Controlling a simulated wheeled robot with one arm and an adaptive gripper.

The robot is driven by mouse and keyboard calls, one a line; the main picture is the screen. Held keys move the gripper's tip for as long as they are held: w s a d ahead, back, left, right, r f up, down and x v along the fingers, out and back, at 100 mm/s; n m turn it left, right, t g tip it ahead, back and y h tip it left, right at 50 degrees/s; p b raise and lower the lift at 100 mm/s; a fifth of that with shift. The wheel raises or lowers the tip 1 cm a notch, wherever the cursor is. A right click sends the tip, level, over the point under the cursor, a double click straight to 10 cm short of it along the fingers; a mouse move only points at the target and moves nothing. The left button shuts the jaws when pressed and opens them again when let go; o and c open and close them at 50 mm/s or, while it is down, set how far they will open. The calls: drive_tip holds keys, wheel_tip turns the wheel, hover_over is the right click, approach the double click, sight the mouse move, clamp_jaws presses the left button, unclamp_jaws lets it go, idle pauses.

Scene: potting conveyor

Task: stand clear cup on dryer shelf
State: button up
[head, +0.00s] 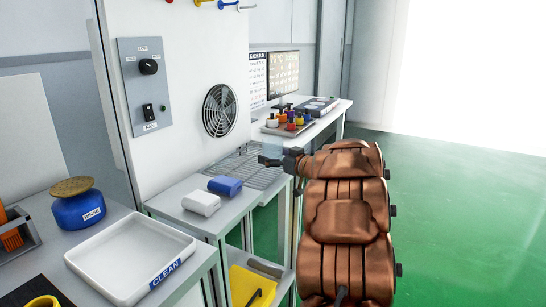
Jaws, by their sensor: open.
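A pale, see-through shape that looks like the clear cup (271,148) shows right at the tip of my gripper, over the far part of the wire rack. My gripper (268,159) is open and dark, at the end of my copper-coloured arm, and points left. I cannot tell whether the fingers touch the cup, or whether it rests on the rack; the gripper covers its lower part. The wire rack (246,165), which looks like the dryer shelf, lies in front of the white cabinet (185,135) with a round fan (219,110).
A white tray marked CLEAN (128,252) and a blue jar (79,209) stand left. Small bottles (287,123) stand behind the gripper. Green floor at right is clear.

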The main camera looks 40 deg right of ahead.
drive_tip(key=shift+s+r, duration=0.1)
drive_tip(key=shift+r, duration=0.1)
drive_tip(key=s+p, duration=0.1)
drive_tip(key=s, duration=1.1)
drive_tip(key=shift+a+r+p, duration=0.15)
drive_tip(key=shift+r+p, duration=0.1)
drive_tip(key=shift+p, duration=0.1)
drive_tip(key=shift+w, duration=0.15)
